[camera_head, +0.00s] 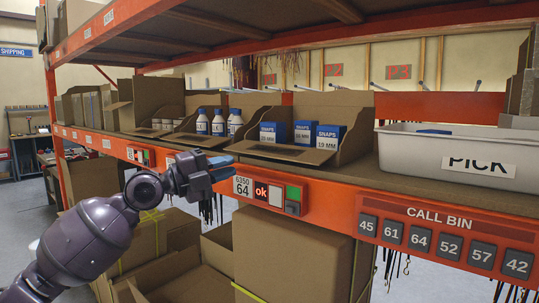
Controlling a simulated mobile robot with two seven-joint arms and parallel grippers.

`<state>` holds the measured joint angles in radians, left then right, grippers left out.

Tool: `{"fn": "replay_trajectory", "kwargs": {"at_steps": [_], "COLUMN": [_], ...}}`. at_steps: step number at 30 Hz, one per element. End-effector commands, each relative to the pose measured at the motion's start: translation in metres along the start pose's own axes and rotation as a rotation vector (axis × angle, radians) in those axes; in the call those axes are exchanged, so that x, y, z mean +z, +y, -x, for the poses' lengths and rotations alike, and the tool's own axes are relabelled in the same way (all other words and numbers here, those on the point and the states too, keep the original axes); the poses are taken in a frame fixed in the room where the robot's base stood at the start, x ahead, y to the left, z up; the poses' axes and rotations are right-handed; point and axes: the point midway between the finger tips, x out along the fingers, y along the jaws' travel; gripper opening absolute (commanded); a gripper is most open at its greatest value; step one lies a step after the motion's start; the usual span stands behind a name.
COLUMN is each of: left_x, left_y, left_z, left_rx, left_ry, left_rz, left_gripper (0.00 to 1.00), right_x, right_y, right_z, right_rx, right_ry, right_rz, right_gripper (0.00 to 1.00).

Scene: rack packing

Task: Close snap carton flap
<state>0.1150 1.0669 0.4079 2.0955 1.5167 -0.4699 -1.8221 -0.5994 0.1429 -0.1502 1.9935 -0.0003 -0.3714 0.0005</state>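The snap carton (352,148) is an open-front cardboard bin on the shelf. It holds several blue and white boxes marked SNAPS (304,132). Its front flap (285,151) lies folded down toward the shelf edge. My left gripper (222,168) is in front of the orange shelf beam, left of and a little below that flap, and apart from it as far as I can see. Its blue fingers point right and look empty, but I cannot tell how wide they are apart. My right gripper is not in view.
A neighbouring carton (178,138) with white bottles (218,123) stands to the left. A grey PICK tote (400,157) stands to the right. The orange beam (335,197) carries a button panel (275,193). Large cardboard boxes (290,250) stand below.

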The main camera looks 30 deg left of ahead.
Motion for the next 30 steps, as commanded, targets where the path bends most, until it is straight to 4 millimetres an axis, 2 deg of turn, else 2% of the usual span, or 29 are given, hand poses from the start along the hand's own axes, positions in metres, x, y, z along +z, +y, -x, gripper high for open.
{"fn": "replay_trajectory", "kwargs": {"at_steps": [21,30], "left_x": [0.0,0.0], "left_y": [-0.003,-0.001], "left_z": [-0.088,-0.104], "left_rx": [-0.005,-0.002], "left_ry": [0.0,0.0], "left_rz": [0.005,0.004], "left_gripper": [0.15,0.15], "right_x": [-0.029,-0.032], "right_y": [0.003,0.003], "right_z": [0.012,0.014], "right_rx": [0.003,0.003], "right_ry": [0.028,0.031], "right_rz": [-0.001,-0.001], "right_gripper": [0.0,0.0]}}
